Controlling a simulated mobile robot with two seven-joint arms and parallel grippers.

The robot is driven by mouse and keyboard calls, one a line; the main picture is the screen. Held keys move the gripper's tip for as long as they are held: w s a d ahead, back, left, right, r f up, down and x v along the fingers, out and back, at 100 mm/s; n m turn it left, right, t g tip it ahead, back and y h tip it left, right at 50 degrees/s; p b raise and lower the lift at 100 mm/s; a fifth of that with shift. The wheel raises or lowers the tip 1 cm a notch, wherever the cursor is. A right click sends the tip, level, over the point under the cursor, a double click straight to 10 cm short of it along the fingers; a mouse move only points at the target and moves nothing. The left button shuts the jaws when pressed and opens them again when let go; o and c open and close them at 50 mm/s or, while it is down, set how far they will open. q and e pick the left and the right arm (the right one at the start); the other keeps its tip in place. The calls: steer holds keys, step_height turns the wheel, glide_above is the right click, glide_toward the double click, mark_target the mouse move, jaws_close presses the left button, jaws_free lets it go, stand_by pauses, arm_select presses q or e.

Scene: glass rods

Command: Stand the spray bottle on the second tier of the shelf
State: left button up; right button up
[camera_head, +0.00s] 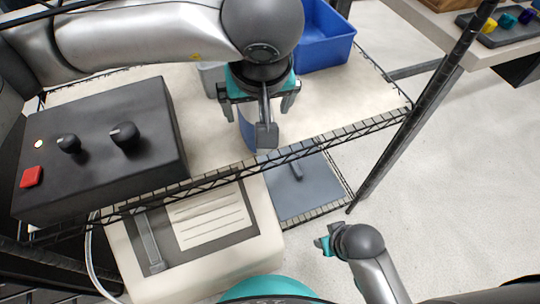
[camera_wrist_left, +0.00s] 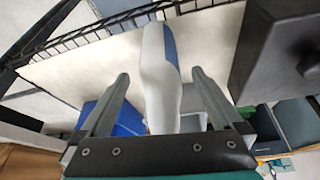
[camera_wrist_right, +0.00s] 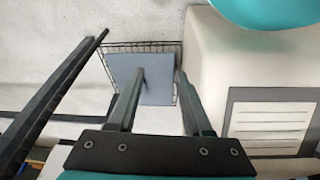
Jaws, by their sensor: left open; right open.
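The spray bottle, white with a blue panel (camera_wrist_left: 153,75), is between the spread fingers of my left gripper (camera_wrist_left: 160,76) in the left wrist view, with gaps on both sides. In the head view its blue side (camera_head: 246,130) and grey top (camera_head: 267,134) show below my left gripper (camera_head: 258,104); the rest is hidden. The wire shelf has a pale upper tier (camera_head: 330,100) under the bottle and a lower tier with a blue-grey panel (camera_head: 318,180). My right gripper (camera_head: 324,243) is open and empty, low in front of the shelf.
A black control box (camera_head: 95,150) with knobs and a red button stands left on the upper tier. A blue bin (camera_head: 325,40) stands at the back. A cream machine (camera_head: 200,235) sits below, left of the panel. A black post (camera_head: 405,120) rises at the right.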

arm_select(q)
steer(key=s+d+p, duration=0.1)
steer(key=s, duration=1.1)
steer(key=shift+d+r, duration=0.15)
steer(key=shift+r, duration=0.2)
arm_select(e)
steer(key=f, duration=0.1)
steer(key=s+f, duration=0.1)
steer(key=f, duration=0.1)
steer(key=shift+s+d+f, duration=0.1)
steer(key=shift+s, duration=0.15)
arm_select(q)
steer(key=shift+s, duration=0.1)
